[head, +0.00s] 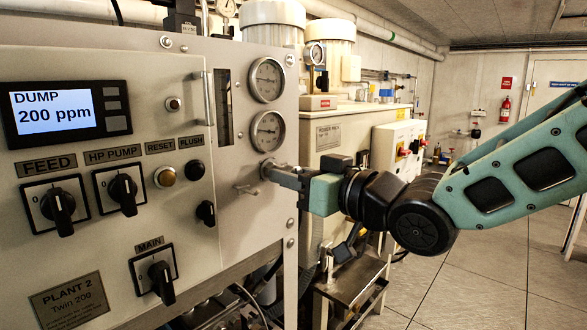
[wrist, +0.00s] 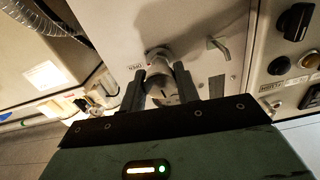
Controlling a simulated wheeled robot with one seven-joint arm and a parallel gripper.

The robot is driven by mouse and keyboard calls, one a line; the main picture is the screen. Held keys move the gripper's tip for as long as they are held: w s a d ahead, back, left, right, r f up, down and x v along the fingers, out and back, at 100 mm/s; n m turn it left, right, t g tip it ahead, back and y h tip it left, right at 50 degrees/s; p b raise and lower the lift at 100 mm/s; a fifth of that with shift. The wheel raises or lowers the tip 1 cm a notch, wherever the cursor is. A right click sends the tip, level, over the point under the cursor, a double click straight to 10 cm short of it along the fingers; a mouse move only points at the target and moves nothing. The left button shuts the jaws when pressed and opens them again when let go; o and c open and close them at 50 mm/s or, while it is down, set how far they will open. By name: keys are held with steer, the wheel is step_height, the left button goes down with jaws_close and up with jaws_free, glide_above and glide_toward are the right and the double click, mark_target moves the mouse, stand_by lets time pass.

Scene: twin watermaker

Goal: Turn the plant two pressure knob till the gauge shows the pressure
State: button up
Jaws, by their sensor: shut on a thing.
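The plant two panel bears a plate reading PLANT 2 Twin 200 (head: 68,301). The pressure knob, a round metal knob (wrist: 158,62), sits on the panel below two round gauges. My gripper (head: 273,173) reaches it from the right and is shut on it; in the wrist view a dark finger lies on each side. In the head view the fingers mostly hide the knob. The lower gauge (head: 267,131) and upper gauge (head: 267,80) have white dials; their readings are too small to tell. The word OPEN stands beside the knob in the wrist view.
A small metal handle (head: 246,189) sticks out left of the knob. A display (head: 53,112) reads DUMP 200 ppm. Black switches, such as FLUSH (head: 206,212) and MAIN (head: 156,275), sit further left. A beige cabinet (head: 340,140) stands behind my gripper. Open floor lies right.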

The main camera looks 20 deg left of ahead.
steer(key=shift+f+m+p, duration=0.1)
steer(key=shift+m+p, duration=0.35)
steer(key=shift+m, duration=0.65)
steer(key=shift+f, duration=0.1)
steer(key=o, duration=1)
steer(key=shift+d, duration=0.25)
steer(key=b+v, duration=0.1)
steer(key=v, duration=1.6)
